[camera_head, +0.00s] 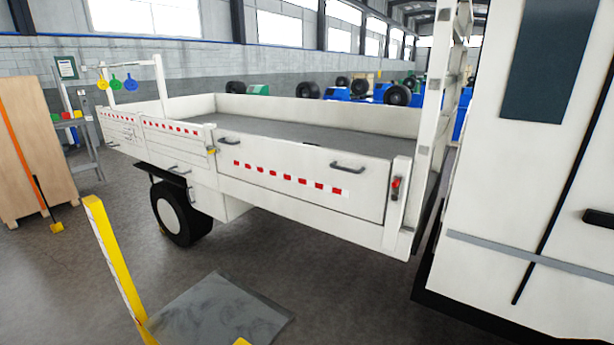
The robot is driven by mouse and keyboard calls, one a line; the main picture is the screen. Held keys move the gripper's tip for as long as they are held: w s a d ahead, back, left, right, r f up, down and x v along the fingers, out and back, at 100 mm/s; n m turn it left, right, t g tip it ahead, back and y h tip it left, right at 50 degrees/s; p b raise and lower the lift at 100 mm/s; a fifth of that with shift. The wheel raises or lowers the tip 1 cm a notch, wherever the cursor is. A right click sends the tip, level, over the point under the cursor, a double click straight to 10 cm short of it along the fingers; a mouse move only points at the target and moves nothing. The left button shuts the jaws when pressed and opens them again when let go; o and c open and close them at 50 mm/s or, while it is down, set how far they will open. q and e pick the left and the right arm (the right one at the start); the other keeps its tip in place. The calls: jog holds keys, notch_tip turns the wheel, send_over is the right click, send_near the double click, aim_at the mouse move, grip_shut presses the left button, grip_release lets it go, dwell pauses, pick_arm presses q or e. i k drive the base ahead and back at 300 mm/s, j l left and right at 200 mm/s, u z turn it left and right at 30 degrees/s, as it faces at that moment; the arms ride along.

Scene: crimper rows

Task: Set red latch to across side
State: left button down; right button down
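The red latch (396,183) is a small red piece on the white post at the right end of the truck's side panel (300,172). It looks roughly upright, but it is too small to tell its exact setting. A small yellow latch (212,151) shows on the post at the left end of the same panel. Neither of my grippers shows in the head view, and nothing touches the red latch.
A yellow post (112,262) stands at the front left beside a grey floor plate (218,312). A white cabinet-like body (510,180) fills the right side. A wooden board (32,150) stands at the left. Floor before the truck bed is open.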

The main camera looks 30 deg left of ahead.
aim_at(397, 183)
jog(key=i+l+u, duration=0.1)
jog(key=i+u, duration=0.25)
jog(key=i+l+u, duration=0.15)
jog(key=u, duration=0.25)
jog(key=i+l+u, duration=0.35)
jog(key=k+j, duration=0.05)
jog(key=j, duration=0.05)
